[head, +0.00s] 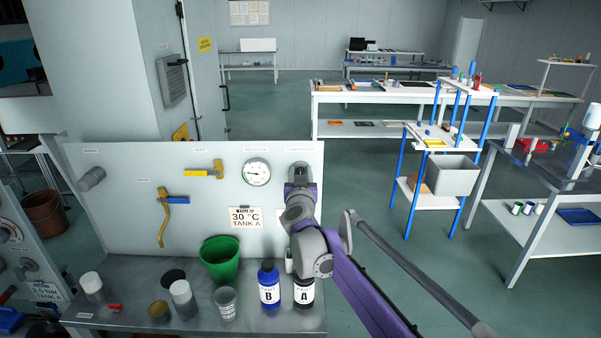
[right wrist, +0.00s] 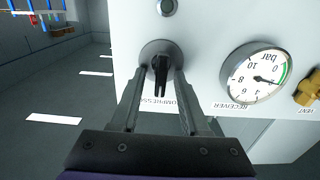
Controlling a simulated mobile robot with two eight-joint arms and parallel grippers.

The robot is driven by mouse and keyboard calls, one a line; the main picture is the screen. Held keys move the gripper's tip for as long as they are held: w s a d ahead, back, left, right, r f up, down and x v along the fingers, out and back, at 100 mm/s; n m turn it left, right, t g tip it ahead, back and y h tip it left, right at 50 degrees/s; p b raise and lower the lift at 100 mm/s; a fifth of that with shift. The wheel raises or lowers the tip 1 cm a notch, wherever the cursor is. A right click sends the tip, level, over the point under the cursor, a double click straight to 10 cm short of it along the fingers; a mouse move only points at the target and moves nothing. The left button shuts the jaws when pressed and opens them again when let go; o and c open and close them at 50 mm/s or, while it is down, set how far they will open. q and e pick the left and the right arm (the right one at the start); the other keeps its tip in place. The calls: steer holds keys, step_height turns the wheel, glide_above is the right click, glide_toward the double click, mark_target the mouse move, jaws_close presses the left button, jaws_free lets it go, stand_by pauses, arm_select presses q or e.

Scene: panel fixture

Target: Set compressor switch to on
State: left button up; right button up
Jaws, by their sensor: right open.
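The compressor switch (right wrist: 161,68) shows in the right wrist view as a black lever handle on a round grey base, mounted on the white panel (head: 120,220). Its handle points down in that picture, towards the partly covered COMPRESSOR label. My right gripper (right wrist: 160,78) is open, with one finger on each side of the handle and nothing clamped. I cannot tell whether the fingertips touch the base. In the head view my right gripper (head: 299,172) is at the panel's upper right and hides the switch. My left gripper is not in view.
A pressure gauge (head: 257,172) sits beside the switch, with a yellow valve handle (head: 204,171) farther left. Below, the bench holds a green bucket (head: 220,262), bottles including blue bottle B (head: 269,285), and cups. Open floor lies right of the panel.

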jaws_close()
steer(key=shift+m, duration=0.6)
stand_by(0.3)
steer(key=m, duration=0.2)
steer(key=shift+d+m, duration=0.2)
steer(key=shift+m, duration=0.2)
steer(key=m, duration=0.6)
steer(key=m+p, duration=0.1)
steer(key=m, duration=0.2)
steer(key=shift+d+f, duration=0.35)
steer(key=m, duration=0.3)
steer(key=m+p, duration=0.1)
steer(key=shift+f+m, duration=0.25)
steer(key=shift+m, duration=0.15)
